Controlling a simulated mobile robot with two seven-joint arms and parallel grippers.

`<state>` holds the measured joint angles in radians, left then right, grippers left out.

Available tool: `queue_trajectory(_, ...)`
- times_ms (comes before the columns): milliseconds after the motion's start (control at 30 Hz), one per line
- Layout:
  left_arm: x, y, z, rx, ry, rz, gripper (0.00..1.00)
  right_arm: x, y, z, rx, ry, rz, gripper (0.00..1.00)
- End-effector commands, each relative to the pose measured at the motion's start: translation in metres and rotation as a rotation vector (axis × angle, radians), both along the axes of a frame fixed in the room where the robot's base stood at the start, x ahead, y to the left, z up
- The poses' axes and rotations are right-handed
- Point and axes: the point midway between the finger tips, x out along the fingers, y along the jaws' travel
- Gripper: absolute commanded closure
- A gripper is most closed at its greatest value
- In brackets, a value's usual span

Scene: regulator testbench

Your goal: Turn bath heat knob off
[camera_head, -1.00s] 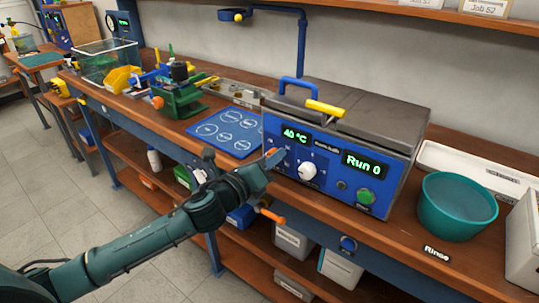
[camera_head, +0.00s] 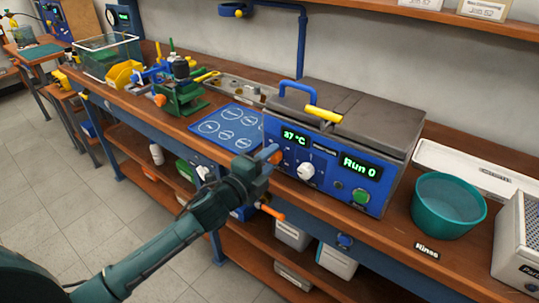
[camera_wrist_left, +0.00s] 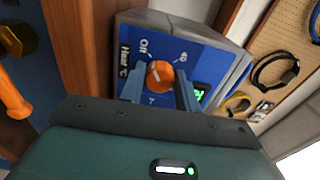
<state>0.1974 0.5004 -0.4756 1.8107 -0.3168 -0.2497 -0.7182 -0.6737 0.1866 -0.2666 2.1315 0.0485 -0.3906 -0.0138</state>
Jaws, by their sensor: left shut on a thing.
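The bath is a blue box (camera_head: 330,187) with a grey lid on the bench; its left display (camera_head: 295,138) reads 37 °C. The orange heat knob (camera_wrist_left: 160,74) is on its front panel, with Off and 40 marked around it in the left wrist view. My left gripper (camera_wrist_left: 159,88) is shut on this knob, one blue finger on each side. In the head view my left gripper (camera_head: 268,157) reaches the panel's left end and covers most of the knob. My right gripper is not in view.
A white knob (camera_head: 306,170) and a green button (camera_head: 360,196) sit to the right on the same panel. A teal bowl (camera_head: 449,212) stands right of the bath. A blue mat (camera_head: 230,128) lies to its left. An orange-tipped handle (camera_head: 272,213) is below the bench edge.

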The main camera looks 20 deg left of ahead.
Motion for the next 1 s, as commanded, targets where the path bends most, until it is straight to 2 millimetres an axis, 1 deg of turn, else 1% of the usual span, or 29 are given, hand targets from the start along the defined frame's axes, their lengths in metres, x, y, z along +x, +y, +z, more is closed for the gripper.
queue_trajectory(33, 0.0003, 0.0005, 0.0016, -0.03, 0.011, 0.002, 0.91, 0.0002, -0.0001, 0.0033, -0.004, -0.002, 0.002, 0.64)
queue_trajectory(200, 0.0001, 0.0005, 0.0004, -0.113, 0.042, 0.002, 0.91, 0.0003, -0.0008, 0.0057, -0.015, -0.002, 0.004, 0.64)
queue_trajectory(400, 0.0002, 0.0006, 0.0002, -0.17, 0.062, 0.002, 0.91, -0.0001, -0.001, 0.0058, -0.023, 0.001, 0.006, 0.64)
queue_trajectory(933, 0.0002, 0.0003, -0.0002, -0.193, 0.069, 0.001, 0.91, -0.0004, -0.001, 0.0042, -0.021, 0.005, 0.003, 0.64)
queue_trajectory(967, 0.0002, 0.0003, -0.0002, -0.193, 0.069, 0.001, 0.67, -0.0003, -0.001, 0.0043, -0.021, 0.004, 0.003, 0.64)
queue_trajectory(1000, 0.0002, 0.0003, -0.0002, -0.192, 0.07, 0.001, 0.64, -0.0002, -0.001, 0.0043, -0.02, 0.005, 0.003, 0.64)
